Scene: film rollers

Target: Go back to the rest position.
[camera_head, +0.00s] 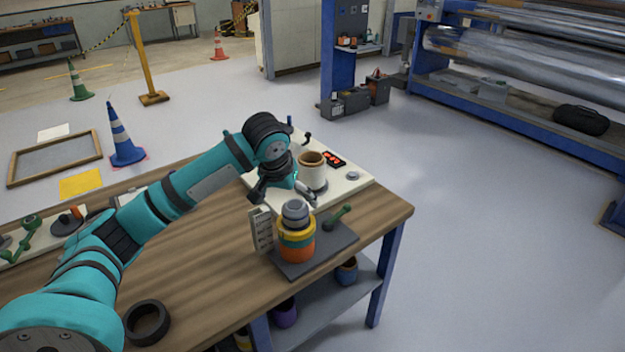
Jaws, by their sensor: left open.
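My left arm comes in from the lower left, over the wooden table (210,262). My left gripper (286,197) is open above the table's far right part. It is just behind an orange, yellow and teal jar with a grey top (297,246), which stands upright on a dark grey plate (320,253). From this angle I cannot tell whether the gripper touches anything. My right gripper is not in view.
A black ring (147,322) lies at the table's front left. Several items sit at the left table edge. Open floor (470,230) lies right, before a blue roller machine (520,110).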

